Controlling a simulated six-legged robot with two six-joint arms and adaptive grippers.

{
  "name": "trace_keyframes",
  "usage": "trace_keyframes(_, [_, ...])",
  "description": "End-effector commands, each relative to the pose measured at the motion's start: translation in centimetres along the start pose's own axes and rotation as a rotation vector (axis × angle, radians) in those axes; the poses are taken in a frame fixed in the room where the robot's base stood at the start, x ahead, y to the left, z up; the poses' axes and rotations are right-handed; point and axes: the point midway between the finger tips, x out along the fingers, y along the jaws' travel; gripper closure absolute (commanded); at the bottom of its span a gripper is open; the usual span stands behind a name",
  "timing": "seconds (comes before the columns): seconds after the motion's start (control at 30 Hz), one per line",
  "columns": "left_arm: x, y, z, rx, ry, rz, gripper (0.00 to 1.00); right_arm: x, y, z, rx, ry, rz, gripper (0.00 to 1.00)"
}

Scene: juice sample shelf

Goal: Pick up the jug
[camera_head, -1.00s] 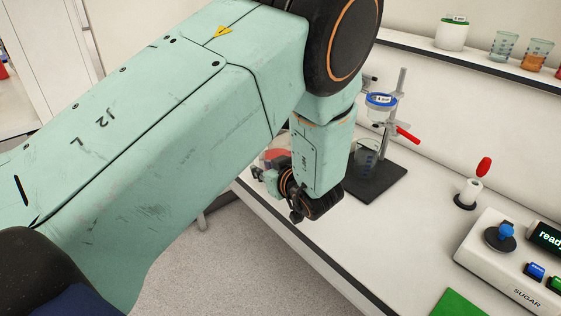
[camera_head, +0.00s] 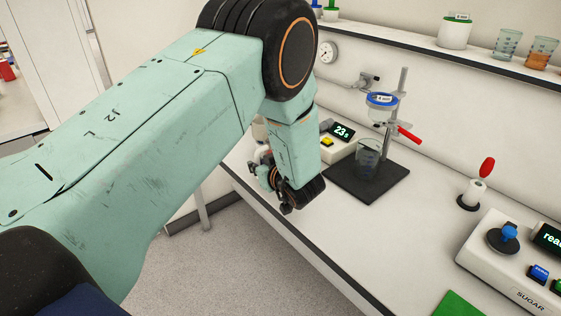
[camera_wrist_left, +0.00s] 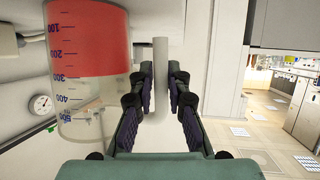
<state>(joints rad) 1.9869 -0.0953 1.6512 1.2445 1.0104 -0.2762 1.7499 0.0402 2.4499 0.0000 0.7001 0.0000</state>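The jug (camera_wrist_left: 90,85) is large in the left wrist view, on the left. It is clear, with blue volume marks and red content in the upper part of the picture. A pale upright bar beside it, seemingly its handle (camera_wrist_left: 160,60), stands between the fingertips of my left gripper (camera_wrist_left: 160,72). The fingers are apart on either side of the bar, close to it; I cannot see firm contact. In the head view the left gripper (camera_head: 257,168) is low at the bench's left end, and the jug is mostly hidden there by my arm. My right gripper is not in view.
A dark stand base (camera_head: 368,183) with a glass beaker (camera_head: 367,160) is right of my wrist. A timer (camera_head: 342,132) reads 23s behind it. The bench (camera_head: 400,235) between is clear.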

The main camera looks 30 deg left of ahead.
Motion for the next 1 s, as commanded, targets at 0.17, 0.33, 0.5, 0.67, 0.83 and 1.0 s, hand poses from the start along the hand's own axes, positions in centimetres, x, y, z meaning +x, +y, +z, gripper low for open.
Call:
trace_keyframes(0.17, [0.00, -0.01, -0.01, 0.000, 0.000, 0.000, 1.00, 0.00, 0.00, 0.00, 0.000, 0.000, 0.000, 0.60])
trace_keyframes(0.33, [0.00, -0.02, 0.00, 0.000, 0.000, 0.000, 1.00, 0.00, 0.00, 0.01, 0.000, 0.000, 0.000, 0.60])
trace_keyframes(0.5, [-0.01, -0.01, 0.01, 0.000, -0.001, 0.000, 1.00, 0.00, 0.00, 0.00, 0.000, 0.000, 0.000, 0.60])
trace_keyframes(0.67, [-0.01, 0.00, 0.01, 0.000, -0.001, 0.000, 1.00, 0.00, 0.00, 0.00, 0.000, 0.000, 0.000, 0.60])
trace_keyframes(0.83, [-0.01, 0.06, -0.15, -0.003, 0.003, 0.001, 1.00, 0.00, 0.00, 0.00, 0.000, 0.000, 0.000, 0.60])
trace_keyframes(1.0, [-0.17, 0.10, -0.55, -0.003, 0.003, 0.001, 1.00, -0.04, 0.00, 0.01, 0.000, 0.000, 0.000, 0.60])
